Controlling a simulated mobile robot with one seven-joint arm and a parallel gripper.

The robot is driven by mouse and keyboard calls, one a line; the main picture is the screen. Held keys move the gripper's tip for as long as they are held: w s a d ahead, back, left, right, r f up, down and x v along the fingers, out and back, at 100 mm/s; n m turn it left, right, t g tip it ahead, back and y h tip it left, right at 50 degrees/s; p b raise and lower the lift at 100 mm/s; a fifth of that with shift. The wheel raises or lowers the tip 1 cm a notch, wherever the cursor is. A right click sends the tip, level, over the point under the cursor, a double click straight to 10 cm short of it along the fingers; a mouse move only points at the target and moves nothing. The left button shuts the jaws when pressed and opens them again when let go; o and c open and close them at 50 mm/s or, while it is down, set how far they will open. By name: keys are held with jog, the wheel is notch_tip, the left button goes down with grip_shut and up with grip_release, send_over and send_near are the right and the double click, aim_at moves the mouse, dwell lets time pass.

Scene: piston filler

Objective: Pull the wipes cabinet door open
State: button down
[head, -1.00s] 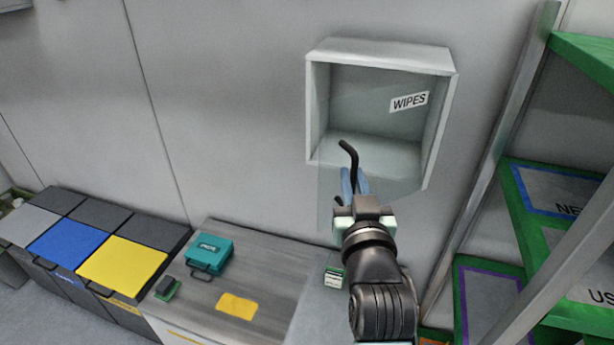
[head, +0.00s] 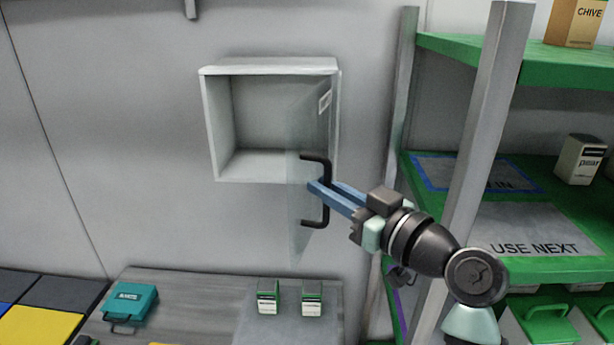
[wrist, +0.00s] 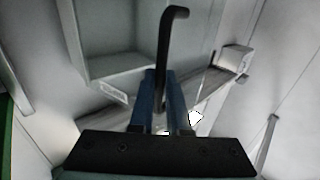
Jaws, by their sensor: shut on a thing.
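The wipes cabinet (head: 222,125) is a pale box on the wall in the head view, and its inside looks empty. Its clear door (head: 300,210) stands swung well out from the box, hinged at the right side. A black bar handle (head: 327,205) is on the door. My gripper (head: 318,190) is shut on the handle, with its blue fingers around the bar. In the wrist view the handle (wrist: 166,55) rises between the fingers (wrist: 160,85), and the cabinet (wrist: 105,68) lies behind it. The WIPES label (head: 325,101) shows edge-on.
A green-shelved rack (head: 430,43) with a metal post (head: 482,130) stands close to the right of my arm. Below is a counter (head: 200,310) with a teal case (head: 135,300) and two small boxes (head: 268,297). The wall left of the cabinet is clear.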

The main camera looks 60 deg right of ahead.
jog(key=shift+s+d+r+n+t+y+b, duration=0.15)
jog(key=shift+s+d+n+y+b, duration=0.2)
jog(key=shift+s, duration=0.2)
jog(key=shift+s+d+r+n+t+y+b, duration=0.1)
jog(key=shift+s+d+n+t+y+b, duration=0.1)
jog(key=shift+s+d+y, duration=0.25)
jog(key=shift+a, duration=0.1)
jog(key=c, duration=1.2)
grip_release()
jog(key=o, duration=0.3)
jog(key=shift+w+f, duration=0.1)
jog(key=shift+f, duration=0.1)
jog(key=s+a+b, duration=0.1)
jog(key=s, duration=0.3)
jog(key=s+b, duration=0.1)
jog(key=s, duration=0.3)
jog(key=s+a+b, duration=0.1)
jog(key=s, duration=0.3)
jog(key=shift+s+a, duration=0.3)
jog(key=shift+s, duration=0.1)
